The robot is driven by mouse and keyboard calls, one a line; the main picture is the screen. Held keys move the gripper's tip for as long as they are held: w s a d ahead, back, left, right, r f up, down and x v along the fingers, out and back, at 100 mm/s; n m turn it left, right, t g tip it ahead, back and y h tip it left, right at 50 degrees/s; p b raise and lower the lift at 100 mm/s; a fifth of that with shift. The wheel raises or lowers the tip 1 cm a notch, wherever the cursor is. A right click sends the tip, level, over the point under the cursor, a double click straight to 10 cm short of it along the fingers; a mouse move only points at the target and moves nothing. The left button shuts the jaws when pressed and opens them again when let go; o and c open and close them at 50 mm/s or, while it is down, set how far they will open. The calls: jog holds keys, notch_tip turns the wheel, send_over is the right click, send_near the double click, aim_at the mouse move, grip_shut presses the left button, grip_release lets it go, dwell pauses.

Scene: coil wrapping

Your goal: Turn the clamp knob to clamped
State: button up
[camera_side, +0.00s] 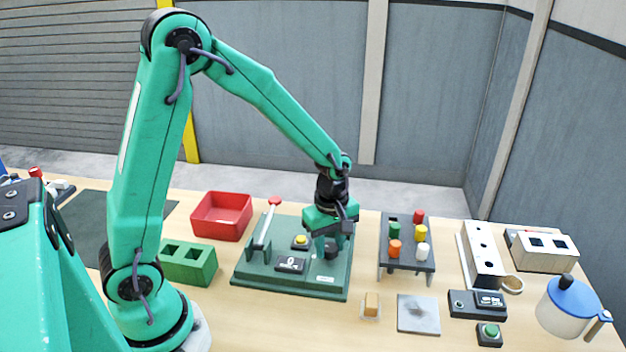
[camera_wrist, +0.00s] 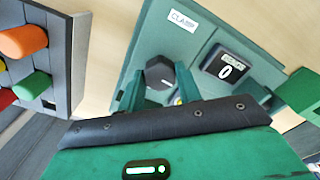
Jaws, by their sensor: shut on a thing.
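The dark clamp knob (camera_wrist: 160,72) is a faceted black knob on the green machine base (camera_side: 290,289). In the wrist view a light pointer mark shows on its face, beside a label reading CLAMP (camera_wrist: 183,20). My gripper (camera_side: 331,248) points down over the right part of the base in the side view. Its two green fingers stand on either side of the knob and are shut on it. In the side view the knob (camera_side: 331,253) is partly hidden by the fingers. A small counter display (camera_wrist: 226,66) reads 0.
On the base are a red-tipped lever (camera_side: 266,224) and a yellow button (camera_side: 301,240). A rack of coloured pegs (camera_side: 407,262) stands close to the right. A red bin (camera_side: 221,215) and a green block (camera_side: 187,262) are to the left.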

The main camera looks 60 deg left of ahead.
aim_at(330, 247)
jog(key=shift+r+n, duration=0.1)
jog(key=shift+n, duration=0.5)
jog(key=o, duration=1)
jog(key=shift+r, duration=3.85)
jog(key=shift+r, duration=0.1)
